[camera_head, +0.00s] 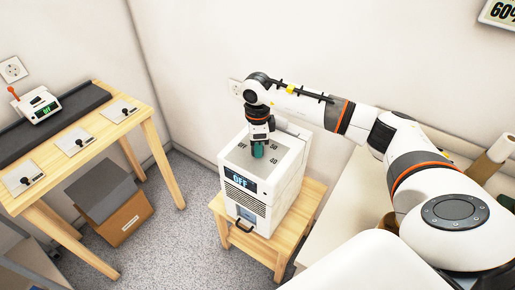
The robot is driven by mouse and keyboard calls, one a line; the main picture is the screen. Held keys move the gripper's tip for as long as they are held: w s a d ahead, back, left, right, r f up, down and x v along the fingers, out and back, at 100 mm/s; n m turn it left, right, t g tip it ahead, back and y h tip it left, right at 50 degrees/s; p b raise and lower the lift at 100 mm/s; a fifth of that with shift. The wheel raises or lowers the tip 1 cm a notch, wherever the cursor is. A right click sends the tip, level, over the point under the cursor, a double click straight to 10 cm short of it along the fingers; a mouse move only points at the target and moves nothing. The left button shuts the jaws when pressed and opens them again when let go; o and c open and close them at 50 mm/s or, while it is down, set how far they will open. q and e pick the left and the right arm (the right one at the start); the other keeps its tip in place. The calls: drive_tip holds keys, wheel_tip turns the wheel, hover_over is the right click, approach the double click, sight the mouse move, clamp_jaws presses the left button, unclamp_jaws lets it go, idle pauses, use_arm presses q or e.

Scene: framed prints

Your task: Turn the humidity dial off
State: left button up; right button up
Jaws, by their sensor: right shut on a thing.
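The humidity dial (258,151) is a small teal knob on top of a white box-shaped humidifier (285,178), with number marks around it. The humidifier stands on a small wooden stool. Its front display (241,182) reads OFF. My right gripper (258,146) points down at the dial from above and is shut on it, hiding much of the knob. My left gripper is not in view.
A wooden table (90,146) on the left holds several switch plates and a small device (36,104) with a red lever. A cardboard box (117,217) stands under it. A wall sign (497,12) reads about 60%.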

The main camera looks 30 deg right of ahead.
drive_tip(key=shift+n, duration=0.5)
drive_tip(key=shift+r+b, duration=0.1)
drive_tip(key=shift+b, duration=0.2)
drive_tip(key=o, duration=1)
wheel_tip(320, 180, up, 12)
drive_tip(key=b, duration=0.1)
